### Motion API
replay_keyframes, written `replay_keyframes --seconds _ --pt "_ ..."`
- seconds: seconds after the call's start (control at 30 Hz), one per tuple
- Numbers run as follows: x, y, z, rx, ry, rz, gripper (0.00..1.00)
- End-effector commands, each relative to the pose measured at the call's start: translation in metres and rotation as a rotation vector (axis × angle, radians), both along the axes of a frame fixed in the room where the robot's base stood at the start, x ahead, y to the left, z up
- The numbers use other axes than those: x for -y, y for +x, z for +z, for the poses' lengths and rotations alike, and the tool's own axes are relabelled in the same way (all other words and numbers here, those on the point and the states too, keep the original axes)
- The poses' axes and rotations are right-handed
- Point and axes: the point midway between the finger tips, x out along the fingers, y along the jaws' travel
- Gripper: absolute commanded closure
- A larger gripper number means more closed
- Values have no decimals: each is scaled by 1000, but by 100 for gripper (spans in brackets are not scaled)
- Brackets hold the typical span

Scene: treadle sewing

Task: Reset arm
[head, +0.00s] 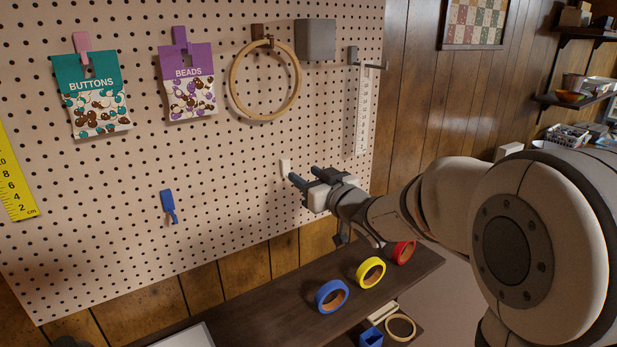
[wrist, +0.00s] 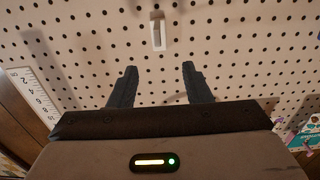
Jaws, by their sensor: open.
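My gripper (head: 303,177) is held out in front of the pegboard (head: 230,160), right of the board's middle in the head view. In the wrist view its two dark fingers (wrist: 158,84) are apart, with nothing between them. A small white hook (wrist: 157,32) on the pegboard lies just beyond the fingertips in the wrist view. The hook also shows in the head view (head: 285,166), just left of the fingertips. My arm reaches in from the right side of the head view.
The board holds a buttons packet (head: 92,90), a beads packet (head: 188,85), an embroidery hoop (head: 235,82), a grey box (head: 316,40), a blue hook (head: 168,206) and rulers. Blue (head: 332,296), yellow (head: 370,272) and red (head: 404,251) tape rolls stand on the shelf below.

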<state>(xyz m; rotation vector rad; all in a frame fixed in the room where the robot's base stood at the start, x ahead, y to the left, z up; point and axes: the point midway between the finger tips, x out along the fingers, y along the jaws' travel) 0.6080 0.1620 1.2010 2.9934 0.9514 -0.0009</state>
Motion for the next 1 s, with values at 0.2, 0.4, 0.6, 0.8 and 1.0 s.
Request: replay_keyframes --seconds 0.2,0.4,0.6,0.8,1.0 --pt "5 0 -1 -10 -11 -22 56" --pt "54 -13 -15 -139 -112 -227 56" --pt "123 -66 -52 -420 -247 -475 56" --pt "164 -155 -95 -769 -344 -596 56" --pt "170 -250 -126 -1096 -393 -583 56"
